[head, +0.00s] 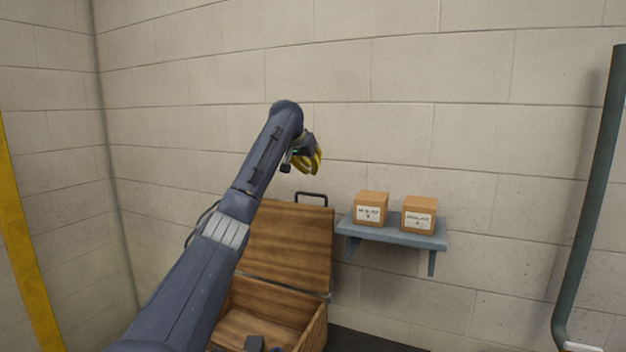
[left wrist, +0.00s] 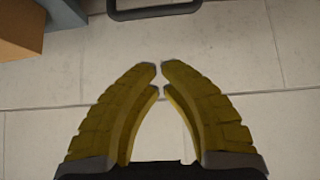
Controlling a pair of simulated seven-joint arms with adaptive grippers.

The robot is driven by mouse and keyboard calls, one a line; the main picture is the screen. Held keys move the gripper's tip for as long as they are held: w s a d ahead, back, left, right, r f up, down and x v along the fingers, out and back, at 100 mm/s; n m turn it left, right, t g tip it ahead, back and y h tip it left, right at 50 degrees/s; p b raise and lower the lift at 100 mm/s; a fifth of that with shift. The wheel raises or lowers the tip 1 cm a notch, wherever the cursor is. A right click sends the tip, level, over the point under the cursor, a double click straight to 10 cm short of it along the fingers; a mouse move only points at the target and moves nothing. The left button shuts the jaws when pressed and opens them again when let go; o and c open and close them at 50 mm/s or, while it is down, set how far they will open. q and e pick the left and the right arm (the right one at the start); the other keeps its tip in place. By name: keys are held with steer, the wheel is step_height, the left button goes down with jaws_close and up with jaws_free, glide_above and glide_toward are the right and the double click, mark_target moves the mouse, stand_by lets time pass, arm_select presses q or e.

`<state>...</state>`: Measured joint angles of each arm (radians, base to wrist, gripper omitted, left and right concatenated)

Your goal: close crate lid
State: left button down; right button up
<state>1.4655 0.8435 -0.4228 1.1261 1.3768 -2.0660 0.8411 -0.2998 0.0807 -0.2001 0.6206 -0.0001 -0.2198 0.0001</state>
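The wooden crate (head: 316,333) stands low against the wall, partly hidden behind my left arm. Its lid (head: 297,245) is open and stands upright at the back of the crate. A dark handle (head: 311,195) sticks up from the lid's top edge. The handle also shows at the top edge of the left wrist view (left wrist: 155,14). My left gripper (head: 315,167) has yellow fingers and is above the handle, apart from it. In the left wrist view its fingertips (left wrist: 159,67) nearly meet, with nothing between them. My right gripper is not in view.
A grey wall shelf (head: 400,236) right of the lid holds two labelled cardboard boxes (head: 370,209) (head: 419,215). Dark motor-like parts (head: 256,344) lie in the crate. A grey pipe (head: 592,200) runs down the right wall. The wall area above the shelf is clear.

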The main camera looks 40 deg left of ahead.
mark_target(321, 189)
arm_select(q)
steer(key=x, duration=0.9)
steer(key=shift+w+a+f, duration=0.1)
steer(key=shift+f, duration=0.15)
steer(key=shift+s+d+f, duration=0.1)
steer(key=shift+s+d, duration=0.1)
steer(key=shift+s, duration=0.4)
steer(key=shift+s+d+r, duration=0.1)
steer(key=shift+s+d, duration=0.15)
steer(key=shift+s, duration=0.35)
steer(key=shift+s+d+f, duration=0.1)
steer(key=shift+s+d, duration=0.1)
steer(key=shift+s, duration=0.45)
steer(key=shift+d, duration=0.15)
